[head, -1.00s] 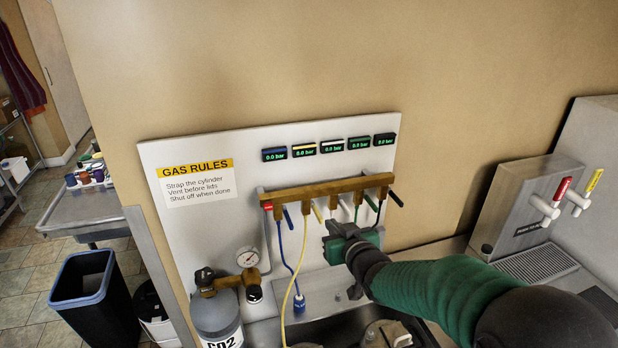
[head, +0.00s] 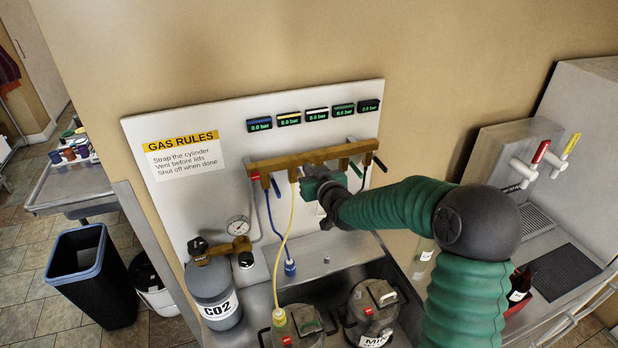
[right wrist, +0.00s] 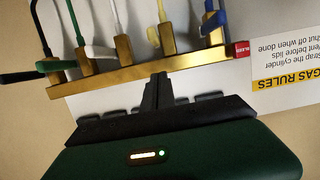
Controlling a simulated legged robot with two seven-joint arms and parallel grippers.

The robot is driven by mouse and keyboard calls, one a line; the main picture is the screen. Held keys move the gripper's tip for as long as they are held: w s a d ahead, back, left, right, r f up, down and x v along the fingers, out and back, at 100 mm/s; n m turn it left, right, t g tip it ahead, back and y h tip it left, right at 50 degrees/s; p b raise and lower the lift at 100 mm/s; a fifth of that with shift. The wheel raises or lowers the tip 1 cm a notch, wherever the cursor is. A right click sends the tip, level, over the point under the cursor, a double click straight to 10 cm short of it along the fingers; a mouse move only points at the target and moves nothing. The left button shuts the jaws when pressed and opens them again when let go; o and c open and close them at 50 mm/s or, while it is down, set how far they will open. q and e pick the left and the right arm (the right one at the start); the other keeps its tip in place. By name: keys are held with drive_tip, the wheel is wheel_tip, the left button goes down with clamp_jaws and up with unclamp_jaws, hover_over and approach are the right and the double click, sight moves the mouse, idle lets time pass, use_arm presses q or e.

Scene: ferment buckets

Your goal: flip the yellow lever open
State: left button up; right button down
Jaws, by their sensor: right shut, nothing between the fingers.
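A brass manifold (head: 262,167) with a row of coloured levers is fixed to the white panel. In the right wrist view it runs across the top (right wrist: 130,76), upside down. The yellow lever (right wrist: 153,37) shows there as a short yellow piece beside its brass valve, just beyond my fingertips. In the head view my right gripper hides most or all of it. My right gripper (head: 308,180) is shut and empty, in front of the manifold near the yellow hose outlet. Its closed fingers (right wrist: 160,82) point at the manifold; contact cannot be told. My left gripper is out of view.
A blue lever (right wrist: 212,20) and a white lever (right wrist: 103,52) flank the yellow one. A yellow hose (head: 286,235) hangs to the bucket lids below. A gauge (head: 238,226) and CO2 cylinder (head: 213,290) stand lower left. Displays (head: 289,118) sit above the manifold.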

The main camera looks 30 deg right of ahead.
drive_tip(key=f, duration=0.2)
drive_tip(key=f+p, duration=0.1)
drive_tip(key=f, duration=0.1)
drive_tip(key=shift+a, duration=0.3)
